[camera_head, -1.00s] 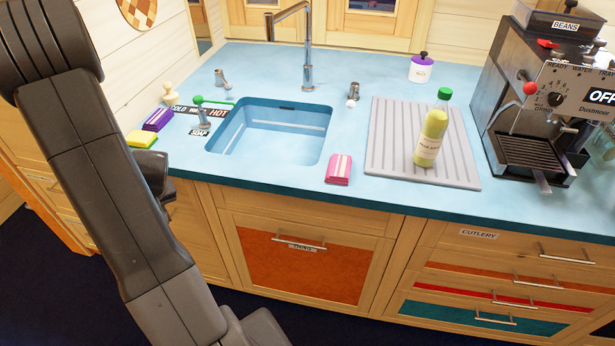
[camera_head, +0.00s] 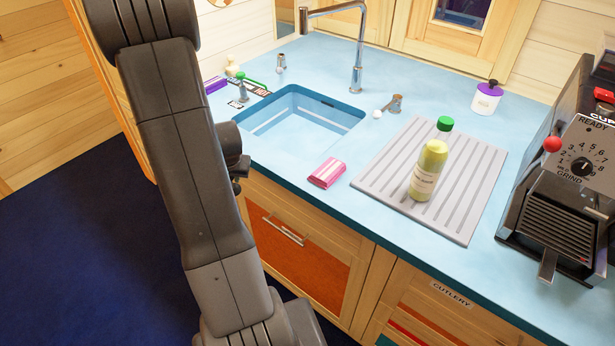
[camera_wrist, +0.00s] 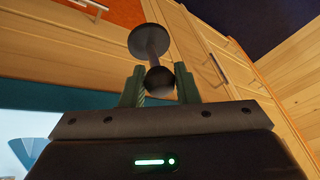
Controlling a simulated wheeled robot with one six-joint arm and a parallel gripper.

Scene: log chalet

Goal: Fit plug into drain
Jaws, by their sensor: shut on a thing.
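In the wrist view my gripper (camera_wrist: 160,74) has its two green fingers closed around the ball-shaped knob of a dark plug (camera_wrist: 148,40). The plug's stem runs from the knob to a flat round disc, which points away from the gripper and is clear of any surface. The blue sink basin (camera_head: 318,103) is set into the counter in the head view, just right of my arm. Its drain is not visible from here.
A tall faucet (camera_head: 357,70) stands behind the basin. A pink sponge (camera_head: 327,172) lies at the counter's front edge. A yellow bottle (camera_head: 429,172) stands on the ribbed draining board (camera_head: 462,200). A coffee machine (camera_head: 560,215) is at the right.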

